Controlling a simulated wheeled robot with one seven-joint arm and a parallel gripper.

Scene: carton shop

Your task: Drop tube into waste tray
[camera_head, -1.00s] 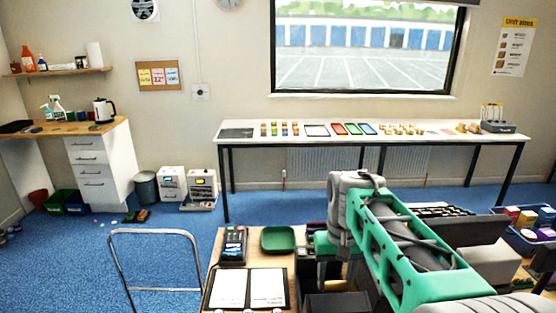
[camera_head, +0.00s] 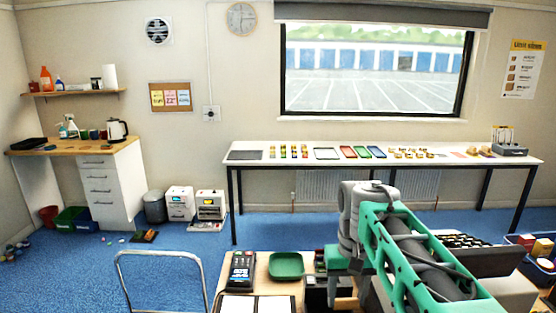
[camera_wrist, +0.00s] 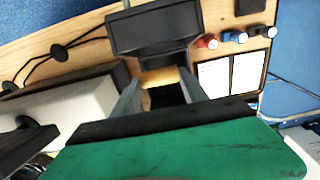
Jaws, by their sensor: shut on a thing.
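My gripper (camera_wrist: 160,92) shows in the wrist view as two grey fingers, shut on a tan piece (camera_wrist: 158,76) with a dark area beside it. This looks like the tube, but its full shape is hidden. In the head view my arm hides most of the gripper, which is over the desk. A green tray (camera_head: 286,266) lies on the desk, left of my gripper and apart from it. It looks empty; I cannot tell if it is the waste tray.
A card terminal (camera_head: 240,270) and white sheets (camera_head: 258,306) are left of my arm. The wrist view shows a black device (camera_wrist: 155,30), cables and several coloured stamps (camera_wrist: 235,37). A long table (camera_head: 400,163) stands under the window, with blue floor before it.

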